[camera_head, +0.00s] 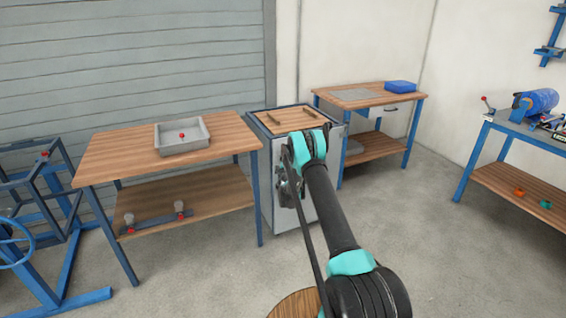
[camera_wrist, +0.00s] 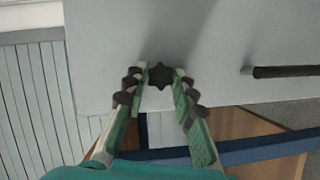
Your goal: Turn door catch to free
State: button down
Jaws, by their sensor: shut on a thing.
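The door catch is a dark, star-shaped knob (camera_wrist: 160,76) on a pale grey door panel (camera_wrist: 225,50) in the wrist view. My gripper (camera_wrist: 159,82) is shut on this knob, with one finger on each side of it. In the head view the pale cabinet (camera_head: 312,208) stands in the middle, and my gripper (camera_head: 285,185) is at its front face. My arm hides much of that face and the knob there. Which way the catch is turned cannot be told.
A dark bar handle (camera_wrist: 285,71) sticks out from the panel to the right of the knob. A wooden table (camera_head: 105,158) with a grey tray (camera_head: 200,143) stands left of the cabinet. Another bench (camera_head: 412,97) with a blue box (camera_head: 400,86) stands behind right. Floor is clear at right.

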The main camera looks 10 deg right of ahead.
dwell(0.3)
jog(key=c, duration=1.2)
grip_release()
jog(key=s, duration=0.8)
jog(key=s+r, duration=0.1)
jog(key=s, duration=0.3)
jog(key=shift+a, duration=0.4)
